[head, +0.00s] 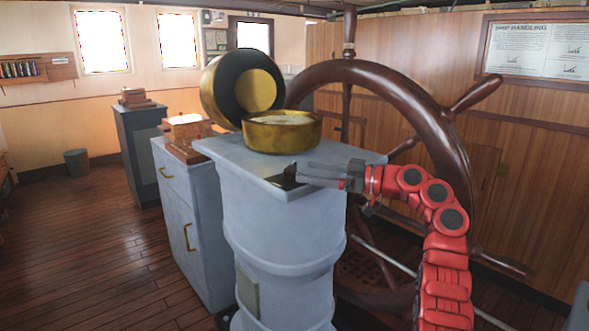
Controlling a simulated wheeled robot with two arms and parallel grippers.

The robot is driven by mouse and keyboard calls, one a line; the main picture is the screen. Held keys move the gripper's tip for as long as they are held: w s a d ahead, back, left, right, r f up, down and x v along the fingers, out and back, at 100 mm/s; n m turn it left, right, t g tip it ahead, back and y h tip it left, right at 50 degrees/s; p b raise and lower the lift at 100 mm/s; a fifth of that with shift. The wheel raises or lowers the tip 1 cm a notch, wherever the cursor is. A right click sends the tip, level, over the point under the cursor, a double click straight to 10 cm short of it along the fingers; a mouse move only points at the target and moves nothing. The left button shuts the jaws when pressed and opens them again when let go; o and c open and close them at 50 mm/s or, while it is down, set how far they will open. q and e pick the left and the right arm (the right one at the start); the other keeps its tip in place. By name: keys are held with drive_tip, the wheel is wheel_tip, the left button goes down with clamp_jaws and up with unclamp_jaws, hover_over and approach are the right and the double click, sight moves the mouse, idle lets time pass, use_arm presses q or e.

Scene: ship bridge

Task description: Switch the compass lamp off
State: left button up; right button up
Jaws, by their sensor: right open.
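The compass (282,134) is a round brass bowl on top of a grey pedestal (285,220), with its brass lid (222,92) tilted open behind it to the left. A small dark switch (289,176) sits on a dark plate at the front right of the pedestal top. My right gripper (300,176), on a red arm from the right, is level with the pedestal top, and its fingertips are at the switch. It is open; whether it touches the switch I cannot tell. Whether the lamp is lit I cannot tell. My left gripper is not in view.
A large wooden ship's wheel (400,92) stands right behind the pedestal, close to my right arm. A grey cabinet (185,215) with a wooden box (187,133) on it stands to the left.

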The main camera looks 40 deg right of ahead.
drive_tip(key=v, duration=1.1)
drive_tip(key=shift+s, duration=0.15)
drive_tip(key=shift+d, duration=0.1)
